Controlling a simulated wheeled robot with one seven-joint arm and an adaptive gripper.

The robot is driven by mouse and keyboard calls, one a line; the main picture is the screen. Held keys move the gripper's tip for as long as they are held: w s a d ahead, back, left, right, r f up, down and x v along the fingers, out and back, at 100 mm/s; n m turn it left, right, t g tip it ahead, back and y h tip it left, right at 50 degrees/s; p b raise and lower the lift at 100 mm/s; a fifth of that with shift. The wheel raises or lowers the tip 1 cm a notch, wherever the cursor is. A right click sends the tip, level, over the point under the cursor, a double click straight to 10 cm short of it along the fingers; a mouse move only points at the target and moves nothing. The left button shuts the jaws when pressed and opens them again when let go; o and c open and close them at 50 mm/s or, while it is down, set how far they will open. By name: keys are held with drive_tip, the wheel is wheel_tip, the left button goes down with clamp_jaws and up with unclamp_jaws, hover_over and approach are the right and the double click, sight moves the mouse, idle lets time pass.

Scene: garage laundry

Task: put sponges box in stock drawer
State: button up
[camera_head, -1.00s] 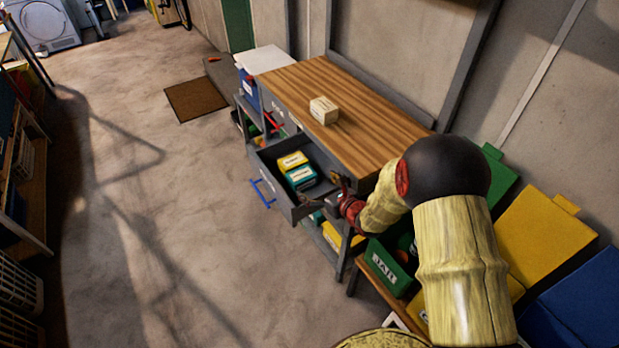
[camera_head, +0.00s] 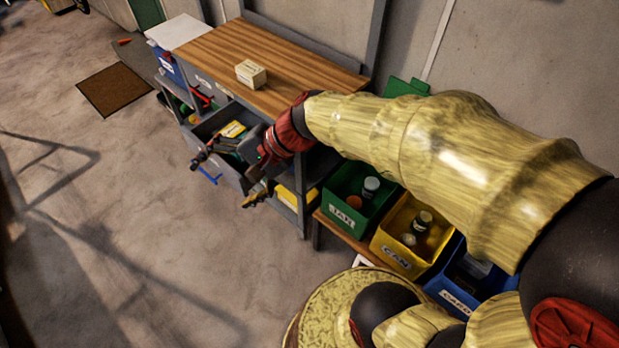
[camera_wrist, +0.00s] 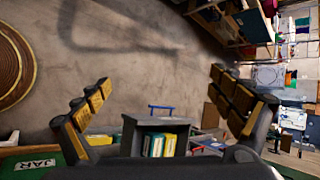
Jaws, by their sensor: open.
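A small cream box with print (camera_head: 250,74) sits on the wooden top of the workbench (camera_head: 292,80); its label is too small to read. Below it a grey drawer with a blue handle (camera_head: 232,174) stands pulled open. Yellow and teal boxes (camera_head: 233,130) lie inside, partly hidden by my gripper. My gripper (camera_head: 226,176) is open and empty, in front of the drawer and lower than the bench top. In the wrist view the open drawer (camera_wrist: 130,132) shows beyond and between my spread fingers (camera_wrist: 160,82). The cream box is not clearly visible there.
Green (camera_head: 343,213), yellow (camera_head: 392,255) and blue (camera_head: 450,291) labelled bins stand right of the bench, with jars and cans in some. A brown mat (camera_head: 113,90) lies on the floor.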

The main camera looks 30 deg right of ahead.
drive_tip(key=s+d+r+n+h, duration=0.2)
drive_tip(key=s+d+n+h, duration=0.2)
drive_tip(key=s+d+n, duration=0.1)
drive_tip(key=s+d+r+n+t+h, duration=0.1)
drive_tip(key=s+d+r+n+h, duration=0.2)
drive_tip(key=s+d, duration=0.4)
drive_tip(key=shift+d+r+n+h, duration=0.35)
drive_tip(key=shift+d+n+h, duration=0.25)
drive_tip(key=shift+d+n, duration=0.4)
drive_tip(key=shift+c, duration=0.4)
